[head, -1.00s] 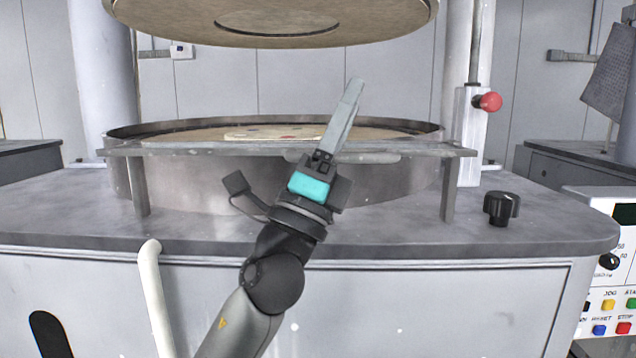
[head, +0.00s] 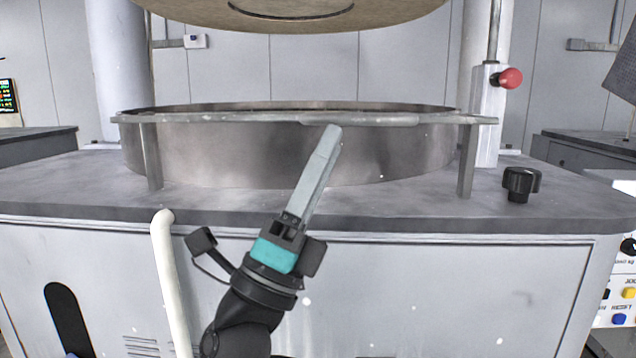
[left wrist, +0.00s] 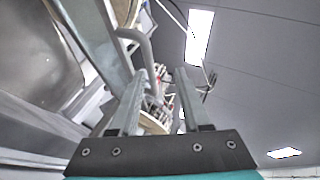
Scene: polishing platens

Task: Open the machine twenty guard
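The guard (head: 225,119) is a grey horizontal bar on two legs along the front of a round metal basin (head: 270,150). A thicker handle-like section (head: 370,121) lies on its right half. My left gripper (head: 331,130) points up and right, its tips overlapping the lower edge of that section in the head view. Contact cannot be told. In the left wrist view the left gripper (left wrist: 161,75) has its two fingers apart with nothing clamped. A bent grey tube (left wrist: 141,42), probably the handle, shows ahead beyond the fingertips. My right gripper is not in view.
A round upper plate (head: 300,18) hangs over the basin. A black knob (head: 520,183) stands on the right of the worktop (head: 400,208). A white pipe (head: 165,270) rises at the front left.

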